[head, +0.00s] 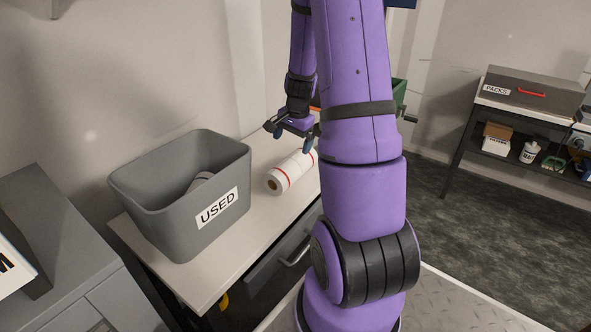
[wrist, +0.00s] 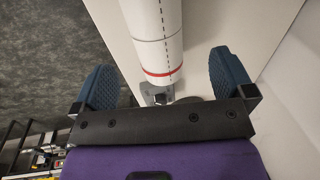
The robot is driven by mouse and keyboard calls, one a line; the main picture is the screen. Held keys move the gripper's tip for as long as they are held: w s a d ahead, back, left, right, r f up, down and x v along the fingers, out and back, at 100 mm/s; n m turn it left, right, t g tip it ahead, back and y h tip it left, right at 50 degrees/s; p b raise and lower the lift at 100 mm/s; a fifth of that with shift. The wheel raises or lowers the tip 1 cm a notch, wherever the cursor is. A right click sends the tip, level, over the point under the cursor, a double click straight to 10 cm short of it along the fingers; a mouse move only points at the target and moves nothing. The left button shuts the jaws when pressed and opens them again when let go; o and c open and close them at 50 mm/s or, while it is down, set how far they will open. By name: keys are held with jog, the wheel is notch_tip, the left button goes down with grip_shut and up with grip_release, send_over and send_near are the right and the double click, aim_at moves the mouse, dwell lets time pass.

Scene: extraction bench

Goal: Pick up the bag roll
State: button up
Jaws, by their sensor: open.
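The bag roll (head: 291,172) is a white cylinder with red bands and a brown core at its near end. It lies on its side on the light bench top, right of the grey bin. In the wrist view the roll (wrist: 157,35) runs from the top edge down between my fingers. My gripper (head: 291,136) is open above the roll's far part, partly hidden by my arm. In the wrist view, my gripper (wrist: 165,78) has its blue fingers apart on either side of the roll, with gaps at both sides. No contact with the roll shows.
A grey bin (head: 150,205) labelled USED stands left of the roll, with something inside. The bench top (head: 262,218) is clear in front of the roll. A drawer handle (head: 296,250) juts from the bench front. A shelf unit with a grey PACKS box (head: 535,92) stands far right.

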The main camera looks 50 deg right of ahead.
aim_at(292, 167)
jog(key=shift+s+d+f, duration=0.15)
jog(key=shift+d+f, duration=0.25)
jog(key=shift+f, duration=0.4)
jog(key=shift+w+f, duration=0.25)
jog(key=shift+f, duration=1.4)
jog(key=shift+w+f, duration=0.2)
jog(key=shift+f, duration=1.5)
jog(key=shift+w+f, duration=0.25)
jog(key=shift+f, duration=1.4)
jog(key=c, duration=0.9)
jog(key=shift+d+r, duration=0.1)
jog(key=shift+r, duration=0.05)
